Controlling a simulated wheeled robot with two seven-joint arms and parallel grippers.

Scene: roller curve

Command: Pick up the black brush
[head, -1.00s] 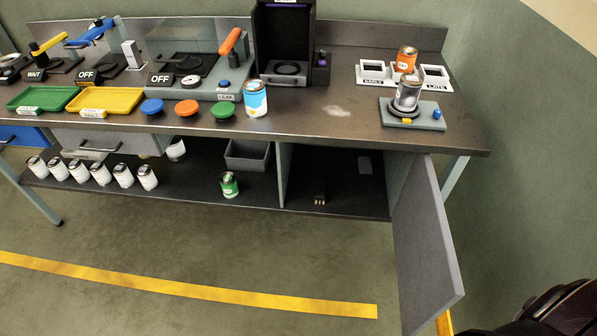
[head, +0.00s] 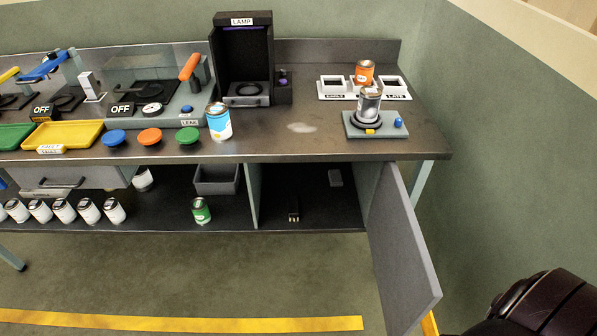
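A small black object with pale tips, which looks like the black brush (head: 293,209), lies on the lower shelf inside the open cabinet bay, near its front edge. It is small in the head view and fine detail cannot be made out. A dark part of my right arm shows at the bottom right corner, well apart from the brush, but its gripper fingers are not visible. My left gripper is not in view.
The grey cabinet door (head: 402,245) hangs open to the right of the bay. A green can (head: 201,211) and a grey bin (head: 217,180) stand left of the divider. Floor before the bay is clear.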

